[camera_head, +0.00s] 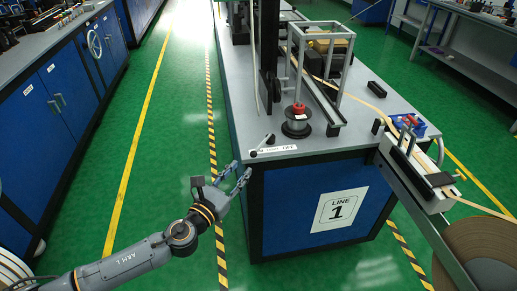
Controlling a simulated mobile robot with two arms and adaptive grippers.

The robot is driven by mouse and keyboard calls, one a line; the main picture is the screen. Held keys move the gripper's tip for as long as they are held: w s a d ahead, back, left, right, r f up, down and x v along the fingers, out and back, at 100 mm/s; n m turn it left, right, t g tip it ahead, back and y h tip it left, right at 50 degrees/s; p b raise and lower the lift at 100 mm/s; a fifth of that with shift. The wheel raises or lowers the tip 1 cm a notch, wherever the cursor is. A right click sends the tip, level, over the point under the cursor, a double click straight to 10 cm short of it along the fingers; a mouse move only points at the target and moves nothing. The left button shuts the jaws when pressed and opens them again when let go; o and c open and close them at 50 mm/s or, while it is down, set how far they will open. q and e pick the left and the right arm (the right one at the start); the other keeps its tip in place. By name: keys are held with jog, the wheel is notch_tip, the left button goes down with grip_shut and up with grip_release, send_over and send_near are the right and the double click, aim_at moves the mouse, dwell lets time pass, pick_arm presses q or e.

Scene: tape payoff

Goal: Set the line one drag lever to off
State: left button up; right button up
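A small lever (263,145) with a dark knob sits at the front left corner of the line one bench (310,158). It lies slanted, its knob end toward the lower left. A white label strip (287,148) beside it reads OFF at its right part; its left part is too small to read. My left gripper (240,174) is open and empty, just left of the bench corner, below and left of the lever and apart from it. My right gripper is out of view.
A wire spool (297,124) with a red top stands behind the label. A blue front panel carries a LINE 1 sign (340,208). A tape guide (418,177) and large tape reel (480,250) stand at right. The green aisle at left is clear.

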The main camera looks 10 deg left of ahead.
aim_at(254, 154)
pick_arm(q)
jog(key=x, duration=1.1)
jog(key=shift+w+d, duration=0.15)
jog(key=shift+w, duration=0.15)
jog(key=shift+c, duration=0.2)
grip_shut()
